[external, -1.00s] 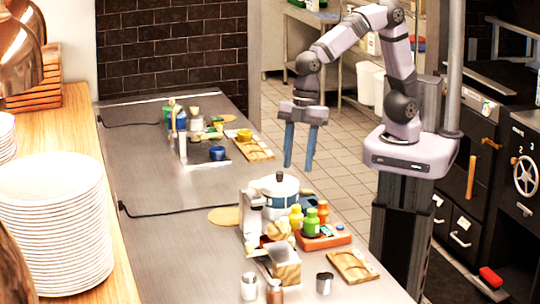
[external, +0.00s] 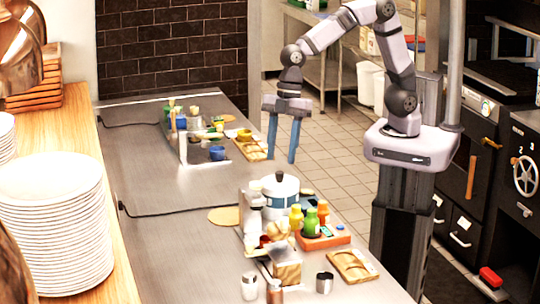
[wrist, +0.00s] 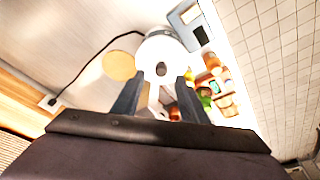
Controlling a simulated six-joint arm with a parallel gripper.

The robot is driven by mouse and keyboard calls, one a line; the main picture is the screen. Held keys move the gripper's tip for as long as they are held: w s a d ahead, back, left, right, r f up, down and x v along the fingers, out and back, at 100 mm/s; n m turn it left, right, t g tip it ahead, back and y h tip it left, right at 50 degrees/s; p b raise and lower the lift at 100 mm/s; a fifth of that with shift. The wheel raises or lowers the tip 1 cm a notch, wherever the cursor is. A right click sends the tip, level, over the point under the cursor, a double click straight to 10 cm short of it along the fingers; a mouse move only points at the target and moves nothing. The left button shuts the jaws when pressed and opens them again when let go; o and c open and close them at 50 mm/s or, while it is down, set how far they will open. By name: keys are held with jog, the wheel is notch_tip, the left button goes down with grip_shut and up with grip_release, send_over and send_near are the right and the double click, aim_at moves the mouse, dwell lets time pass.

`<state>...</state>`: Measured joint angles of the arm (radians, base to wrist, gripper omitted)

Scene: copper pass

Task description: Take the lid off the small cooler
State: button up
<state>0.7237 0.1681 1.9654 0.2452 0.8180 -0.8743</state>
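The small cooler (external: 281,204) is a round white and blue-grey tub on the steel counter. Its white lid (external: 268,183) is on top, with a dark knob (external: 281,176) in the middle. My gripper (external: 282,160) is open and empty, with its two blue fingers pointing down, apart from the cooler and appearing above it in the external view. In the wrist view the round white lid (wrist: 150,50) and its dark knob (wrist: 161,69) lie ahead of and between the open fingers of my gripper (wrist: 161,77). The cooler's lower side is partly hidden by bottles.
Green, yellow and orange bottles (external: 311,218) stand on a red-orange tray (external: 325,241) close in front of the cooler. A wooden board (external: 353,265) and metal cups (external: 324,283) are nearby. A round tan mat (external: 224,215) lies left of it. The counter (external: 165,235) is mostly clear further left.

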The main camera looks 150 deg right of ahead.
aim_at(280, 172)
jog(key=shift+p+x, duration=0.8)
jog(key=shift+x, duration=1.45)
jog(key=shift+a, duration=0.1)
grip_shut()
